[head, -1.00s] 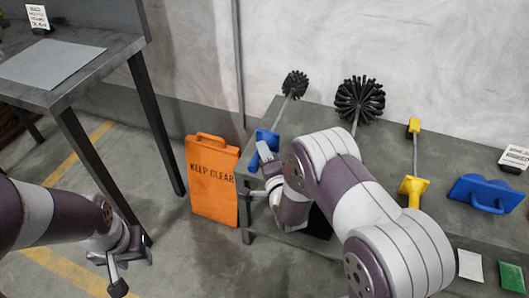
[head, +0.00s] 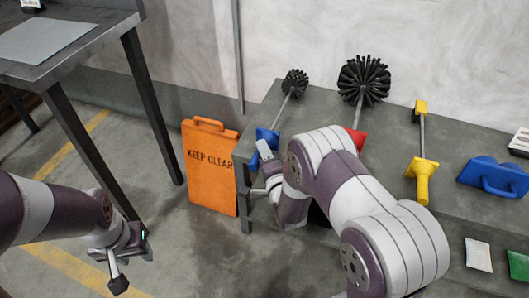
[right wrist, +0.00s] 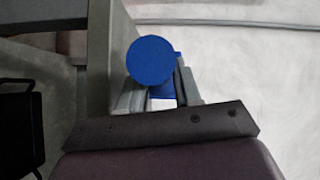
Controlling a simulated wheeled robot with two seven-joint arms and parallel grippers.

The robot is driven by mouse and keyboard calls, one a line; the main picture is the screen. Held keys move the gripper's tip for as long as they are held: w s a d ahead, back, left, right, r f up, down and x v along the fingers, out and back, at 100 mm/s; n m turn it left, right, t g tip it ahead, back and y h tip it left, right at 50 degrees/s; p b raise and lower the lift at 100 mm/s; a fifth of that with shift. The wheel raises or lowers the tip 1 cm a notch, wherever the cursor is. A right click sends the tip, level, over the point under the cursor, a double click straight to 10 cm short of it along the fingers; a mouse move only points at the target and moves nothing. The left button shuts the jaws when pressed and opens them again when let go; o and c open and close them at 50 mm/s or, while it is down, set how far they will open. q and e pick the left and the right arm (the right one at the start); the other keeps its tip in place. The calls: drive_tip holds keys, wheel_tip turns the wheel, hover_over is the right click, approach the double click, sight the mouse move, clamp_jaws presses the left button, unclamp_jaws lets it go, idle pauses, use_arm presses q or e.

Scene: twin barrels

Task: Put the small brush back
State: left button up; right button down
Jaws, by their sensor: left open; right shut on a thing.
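The small brush has a round black bristle head (head: 295,82), a thin grey rod and a blue handle (head: 262,137). It lies slanting across the left end of the grey bench in the head view; whether it touches the bench I cannot tell. My right gripper (head: 266,162) is shut on the blue handle at the bench's left edge. In the right wrist view a round blue handle end (right wrist: 152,61) shows between the fingers. My right forearm hides part of the bench. My left gripper (head: 130,262) is open and empty over the floor, at lower left.
The grey bench (head: 455,135) carries a larger black brush (head: 362,80) with a red handle, a yellow-handled tool (head: 421,170) and a blue float (head: 494,177). An orange sign (head: 210,165) stands by its left end. A dark table (head: 95,60) stands at left.

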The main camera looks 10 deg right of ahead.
drive_tip(key=shift+f+b, duration=0.55)
idle(0.4)
drive_tip(key=c, duration=0.7)
unclamp_jaws()
drive_tip(key=shift+s, duration=0.1)
